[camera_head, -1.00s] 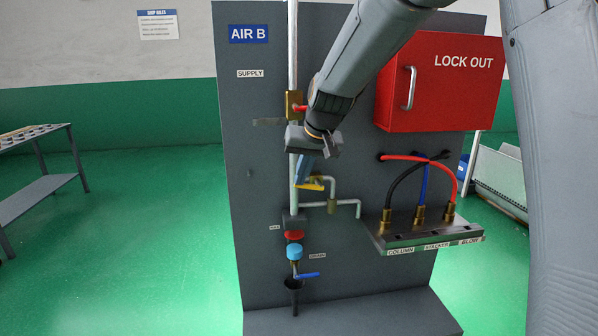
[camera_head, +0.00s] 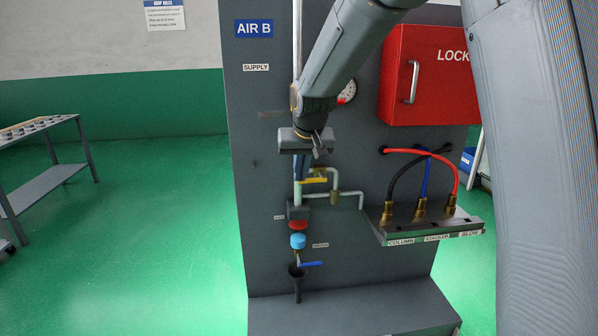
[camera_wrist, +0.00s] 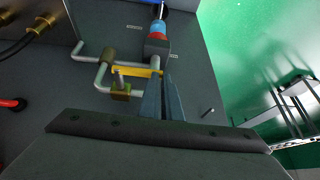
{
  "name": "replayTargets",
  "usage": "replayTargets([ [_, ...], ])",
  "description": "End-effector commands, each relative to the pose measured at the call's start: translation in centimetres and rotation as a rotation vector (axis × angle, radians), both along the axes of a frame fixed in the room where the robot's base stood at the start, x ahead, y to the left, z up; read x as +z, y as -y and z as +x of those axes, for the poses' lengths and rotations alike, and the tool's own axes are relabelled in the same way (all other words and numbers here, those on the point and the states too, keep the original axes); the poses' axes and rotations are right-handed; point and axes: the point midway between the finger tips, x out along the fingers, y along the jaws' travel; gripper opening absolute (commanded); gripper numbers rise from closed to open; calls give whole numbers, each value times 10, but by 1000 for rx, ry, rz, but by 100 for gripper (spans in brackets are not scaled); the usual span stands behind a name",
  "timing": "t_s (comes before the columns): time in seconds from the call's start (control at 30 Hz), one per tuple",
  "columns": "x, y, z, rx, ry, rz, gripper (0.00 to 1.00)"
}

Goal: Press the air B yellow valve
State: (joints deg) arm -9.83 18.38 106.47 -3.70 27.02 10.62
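The yellow valve handle (camera_head: 315,180) sits on the pipework of the grey AIR B panel (camera_head: 255,130), below the SUPPLY label. In the wrist view the yellow handle (camera_wrist: 131,71) is a flat bar lying across a pipe, beside a brass fitting. My gripper (camera_head: 299,178) hangs in front of the panel, its narrow fingers at the left end of the handle. In the wrist view the fingers of my gripper (camera_wrist: 162,76) lie close together with nothing visible between them, tips by the bar's right end. I cannot tell whether they touch it.
A red lockout box (camera_head: 435,80) is at upper right. A hose manifold (camera_head: 432,230) with black, blue and red hoses juts out to the right. Below are a blue-capped part (camera_head: 297,241) and a blue drain lever (camera_head: 311,264). A bench (camera_head: 45,188) stands far left.

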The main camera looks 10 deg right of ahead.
Motion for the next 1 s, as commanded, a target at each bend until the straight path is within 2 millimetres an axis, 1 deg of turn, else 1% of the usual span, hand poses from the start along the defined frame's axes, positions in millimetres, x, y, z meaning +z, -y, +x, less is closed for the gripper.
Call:
replayTargets([
  [0.03, -13, 0, -5, -1, -24, -2, 0],
  [0.4, -14, 0, -6, 0, -27, -2, 0],
  [0.5, -12, 0, -6, 0, -26, -2, 0],
  [0.57, -8, 0, -7, 0, -25, -2, 0],
  [0.67, 3, 0, -9, -1, -23, -1, 0],
  [0.9, 42, 3, -11, -5, -3, 1, 0],
  [1.0, 44, -12, -17, 0, 0, 2, 0],
])
